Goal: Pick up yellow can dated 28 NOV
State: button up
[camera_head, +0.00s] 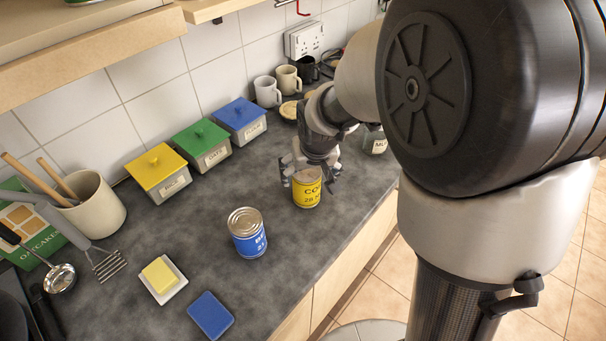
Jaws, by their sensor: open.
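The yellow can (307,193) stands upright on the dark worktop. Its label shows "CO" and a second line starting "28 N"; the rest is hidden. My gripper (311,180) points down over the can, with a finger on either side of its upper part. The jaws are open, and I cannot tell whether either finger touches the can. My gripper covers most of the can's top. A blue can (247,234) stands upright to the left and nearer, apart from the gripper; its label is only partly readable.
Lidded boxes in yellow (159,174), green (202,146) and blue (240,121) line the wall. Several mugs (267,92) stand behind. A labelled jar (375,142) is right of the gripper. A butter dish (163,279) and blue sponge (210,315) lie nearer. The worktop's front edge is close to the can's right.

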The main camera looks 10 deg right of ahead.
jog(key=b+x, duration=0.1)
jog(key=x, duration=0.3)
jog(key=shift+w+a, duration=0.1)
jog(key=shift+r, duration=0.1)
jog(key=shift+c, duration=0.3)
jog(key=c, duration=1.5)
